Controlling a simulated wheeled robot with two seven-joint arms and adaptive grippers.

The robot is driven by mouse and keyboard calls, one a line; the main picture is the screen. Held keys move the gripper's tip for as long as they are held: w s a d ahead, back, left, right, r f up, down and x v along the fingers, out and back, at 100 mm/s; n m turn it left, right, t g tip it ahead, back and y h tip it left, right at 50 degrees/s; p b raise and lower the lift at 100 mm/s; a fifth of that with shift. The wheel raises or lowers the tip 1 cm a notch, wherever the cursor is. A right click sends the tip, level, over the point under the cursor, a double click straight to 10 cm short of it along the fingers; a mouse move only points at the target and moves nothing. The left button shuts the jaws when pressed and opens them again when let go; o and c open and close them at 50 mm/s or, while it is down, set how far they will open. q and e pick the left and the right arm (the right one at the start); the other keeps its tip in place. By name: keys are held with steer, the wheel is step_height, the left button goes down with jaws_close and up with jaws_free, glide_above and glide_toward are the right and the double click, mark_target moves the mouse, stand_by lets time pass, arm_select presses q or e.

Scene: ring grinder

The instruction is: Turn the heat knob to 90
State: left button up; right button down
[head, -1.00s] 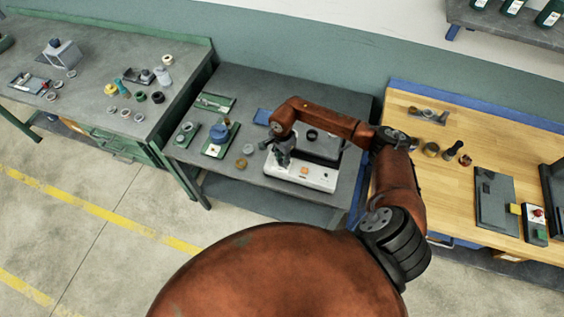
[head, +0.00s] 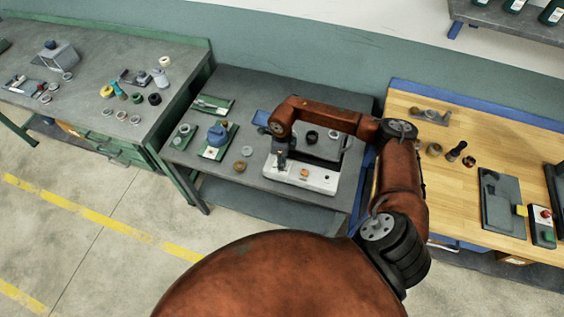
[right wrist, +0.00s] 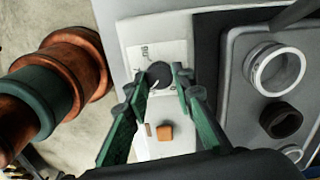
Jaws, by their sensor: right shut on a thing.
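The heat knob (right wrist: 158,75) is a dark round knob on the white front panel (right wrist: 175,149) of the heater. In the right wrist view a pale pointer line shows near its lower edge. The panel print around it is too small to read. My right gripper (right wrist: 160,79) is shut on the knob, with one green finger on each side. In the head view my right gripper (head: 281,156) points down at the panel's left end and hides the knob. The heater (head: 318,181) also bears an orange button (right wrist: 164,132). My left gripper is not in view.
A grey plate (right wrist: 237,115) with several rings lies beside the panel. Green mats and a blue-topped item (head: 217,134) stand left of the heater on the grey table (head: 240,87). A wooden bench (head: 440,205) is at the right, a green workbench (head: 85,85) at the left.

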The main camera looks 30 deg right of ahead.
steer(key=m, duration=0.5)
steer(key=shift+m, duration=0.3)
steer(key=m, duration=0.6)
steer(key=shift+r, duration=0.1)
steer(key=m+p, duration=0.1)
steer(key=m, duration=0.3)
steer(key=shift+w+m+p, duration=0.1)
steer(key=shift+m+p, duration=0.2)
steer(key=shift+m, duration=0.1)
steer(key=shift+m+p, duration=0.65)
steer(key=shift+m, duration=1.65)
steer(key=shift+w, duration=0.1)
steer(key=c, duration=2.1)
jaws_free()
steer(key=o, duration=0.4)
steer(key=shift+a, duration=0.1)
steer(key=shift+o, duration=0.2)
